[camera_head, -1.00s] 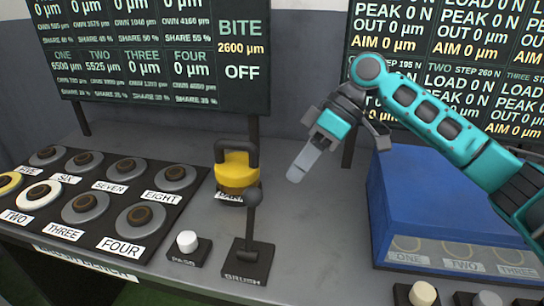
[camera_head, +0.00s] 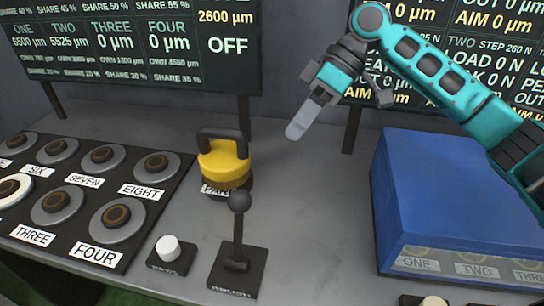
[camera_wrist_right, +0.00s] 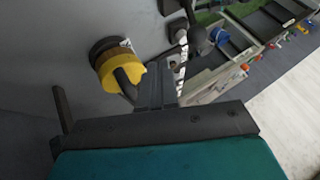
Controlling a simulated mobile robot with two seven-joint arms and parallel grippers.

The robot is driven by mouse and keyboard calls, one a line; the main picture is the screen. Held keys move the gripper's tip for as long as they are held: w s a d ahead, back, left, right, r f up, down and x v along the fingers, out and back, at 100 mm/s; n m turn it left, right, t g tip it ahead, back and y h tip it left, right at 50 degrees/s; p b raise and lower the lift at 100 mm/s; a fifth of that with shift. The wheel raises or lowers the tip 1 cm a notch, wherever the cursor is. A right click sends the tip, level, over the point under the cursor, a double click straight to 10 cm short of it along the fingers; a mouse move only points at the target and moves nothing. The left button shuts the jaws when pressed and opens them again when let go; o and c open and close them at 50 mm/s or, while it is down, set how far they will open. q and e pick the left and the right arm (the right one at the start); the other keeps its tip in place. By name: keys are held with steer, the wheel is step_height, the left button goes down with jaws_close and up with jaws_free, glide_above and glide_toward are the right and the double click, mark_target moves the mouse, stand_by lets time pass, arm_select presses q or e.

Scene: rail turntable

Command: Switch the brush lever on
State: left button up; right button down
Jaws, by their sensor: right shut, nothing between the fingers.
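The brush lever (camera_head: 238,230) is a black stick with a round black knob on a dark base labelled BRUSH, on the grey bench in front of the yellow weight. Its stick stands nearly upright in the head view. My right gripper (camera_head: 297,130) is shut and empty, held above the bench, up and to the right of the lever and apart from it. In the right wrist view its fingers (camera_wrist_right: 156,88) reach forward, with a dark round knob, probably the lever's (camera_wrist_right: 200,40), beyond them. My left gripper is not in view.
A yellow weight with a black handle (camera_head: 224,162) stands on its PARK spot behind the lever. A white button (camera_head: 168,248) is left of the lever. Numbered round knobs (camera_head: 110,215) fill the left panel. A blue box (camera_head: 450,190) stands at right. Display boards (camera_head: 130,45) rise behind.

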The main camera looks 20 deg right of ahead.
steer(key=s+a+f, duration=0.3)
steer(key=a+f, duration=0.3)
steer(key=a, duration=0.2)
steer(key=shift+s+a+f, duration=0.2)
steer(key=shift+a+f, duration=0.1)
steer(key=shift+a, duration=0.1)
